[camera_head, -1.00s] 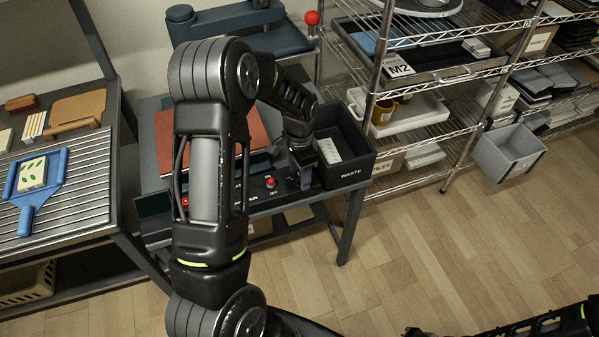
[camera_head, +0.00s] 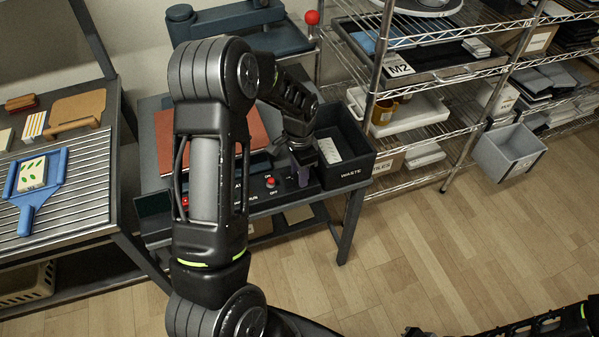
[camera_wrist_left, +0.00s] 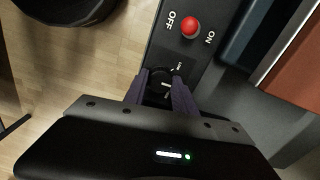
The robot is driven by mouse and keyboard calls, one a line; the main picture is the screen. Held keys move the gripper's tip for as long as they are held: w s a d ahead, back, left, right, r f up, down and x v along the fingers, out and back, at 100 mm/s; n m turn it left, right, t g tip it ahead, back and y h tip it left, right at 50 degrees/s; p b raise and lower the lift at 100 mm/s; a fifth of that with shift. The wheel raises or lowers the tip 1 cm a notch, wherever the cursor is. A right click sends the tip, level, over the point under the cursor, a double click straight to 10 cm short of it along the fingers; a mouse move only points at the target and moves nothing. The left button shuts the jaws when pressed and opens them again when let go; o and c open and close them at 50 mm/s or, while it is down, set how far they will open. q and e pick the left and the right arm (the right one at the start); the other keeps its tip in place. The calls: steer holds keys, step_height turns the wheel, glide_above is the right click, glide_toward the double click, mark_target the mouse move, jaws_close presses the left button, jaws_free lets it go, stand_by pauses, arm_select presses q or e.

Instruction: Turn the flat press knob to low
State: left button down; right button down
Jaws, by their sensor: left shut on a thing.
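The flat press (camera_head: 160,165) stands on a dark table, with a reddish-brown plate and a black control panel at its front. A black knob (camera_wrist_left: 160,84) sits on the panel in the left wrist view, with a white mark and small lettering beside it. My left gripper (camera_head: 304,177) reaches down to the right end of the panel. In the left wrist view its purple fingers (camera_wrist_left: 163,92) are shut on the knob, one on each side. The fingers hide part of the knob's scale. My right gripper is out of view.
A red button (camera_head: 270,183) with ON and OFF labels sits beside the knob; it also shows in the left wrist view (camera_wrist_left: 190,27). A black WASTE bin (camera_head: 352,176) stands close to the gripper's right. A wire shelf (camera_head: 455,75) stands further right.

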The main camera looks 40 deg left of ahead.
arm_select(q)
steer(key=shift+n, duration=0.4)
steer(key=n+b, duration=0.1)
steer(key=n, duration=0.2)
steer(key=n+b, duration=0.1)
steer(key=n, duration=0.2)
steer(key=shift+n, duration=1.5)
steer(key=c, duration=1)
jaws_free()
